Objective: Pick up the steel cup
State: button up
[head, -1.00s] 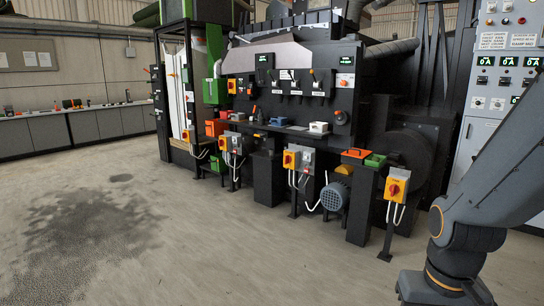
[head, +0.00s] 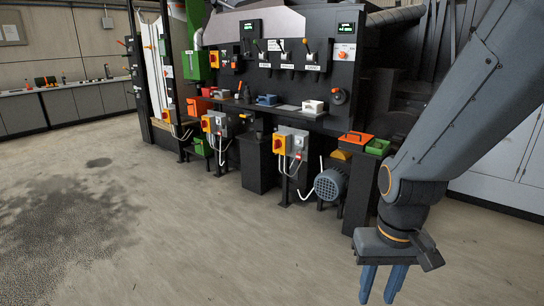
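I cannot make out a steel cup in the head view; the small things on the machine's ledge and the far bench are too small to tell. My gripper (head: 382,284) hangs at the lower right, its two blue fingers pointing down over the bare floor. A gap shows between the fingers and nothing is seen in it. It is apart from the machine and everything on it.
A black machine (head: 290,70) with a ledge of small items stands ahead. Orange (head: 356,138) and green (head: 377,146) trays sit at its right end. A blue motor (head: 330,184) is on the floor below. A long bench (head: 70,103) lines the left wall. The left floor is clear.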

aim_at(260, 134)
jog(key=u, duration=0.3)
jog(key=i, duration=2.35)
jog(key=u, duration=0.3)
jog(key=i, duration=2.9)
jog(key=z, duration=0.05)
